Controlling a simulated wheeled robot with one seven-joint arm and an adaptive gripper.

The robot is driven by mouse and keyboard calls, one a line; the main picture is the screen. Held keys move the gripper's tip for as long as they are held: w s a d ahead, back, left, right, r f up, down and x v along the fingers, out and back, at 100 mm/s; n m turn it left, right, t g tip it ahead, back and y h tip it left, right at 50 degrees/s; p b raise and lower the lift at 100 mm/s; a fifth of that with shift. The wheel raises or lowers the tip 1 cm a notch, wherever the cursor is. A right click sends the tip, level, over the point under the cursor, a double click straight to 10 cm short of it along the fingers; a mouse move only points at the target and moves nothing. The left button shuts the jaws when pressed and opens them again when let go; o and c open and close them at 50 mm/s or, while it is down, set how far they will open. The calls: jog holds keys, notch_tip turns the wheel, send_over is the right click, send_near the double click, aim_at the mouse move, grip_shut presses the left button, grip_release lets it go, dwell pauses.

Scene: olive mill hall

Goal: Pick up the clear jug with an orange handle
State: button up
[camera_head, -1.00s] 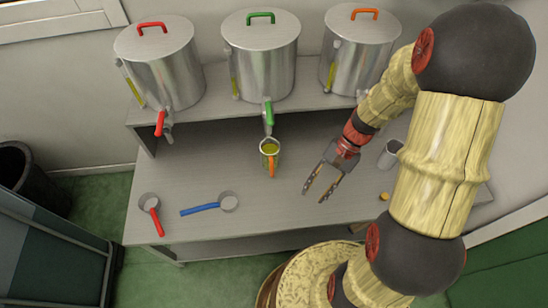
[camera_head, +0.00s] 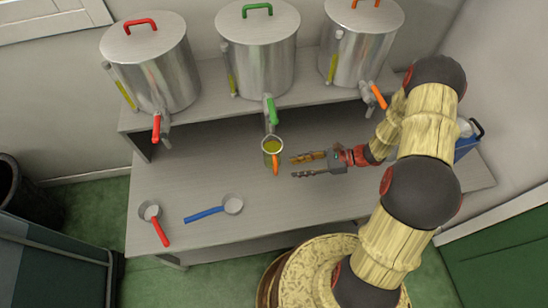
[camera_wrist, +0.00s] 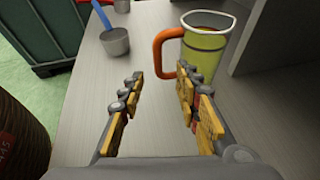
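The clear jug with an orange handle (camera_head: 272,149) stands upright on the lower bench top, below the tap of the green-handled tank. It holds yellow-green liquid. Its orange handle faces the front of the bench. In the wrist view the jug (camera_wrist: 204,55) stands ahead and right of centre, with its handle on the left side. My gripper (camera_head: 292,167) is open and empty, just right of the jug and apart from it. Its fingers point left toward the jug. In the wrist view the open fingers (camera_wrist: 160,84) show with bare bench between them.
Three steel tanks stand on the raised shelf, with red, green (camera_head: 257,55) and orange handles. A red-handled ladle (camera_head: 153,220) and a blue-handled ladle (camera_head: 215,208) lie at the left of the bench. A blue container (camera_head: 467,143) is at the right. Bench between jug and ladles is clear.

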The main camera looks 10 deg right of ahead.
aim_at(274, 159)
jog(key=b+x, duration=0.2)
jog(key=x, duration=0.4)
jog(key=shift+s+a+f+b, duration=0.1)
jog(key=shift+a+f+b, duration=0.2)
jog(key=shift+a, duration=0.05)
jog(key=shift+c, duration=0.7)
grip_shut()
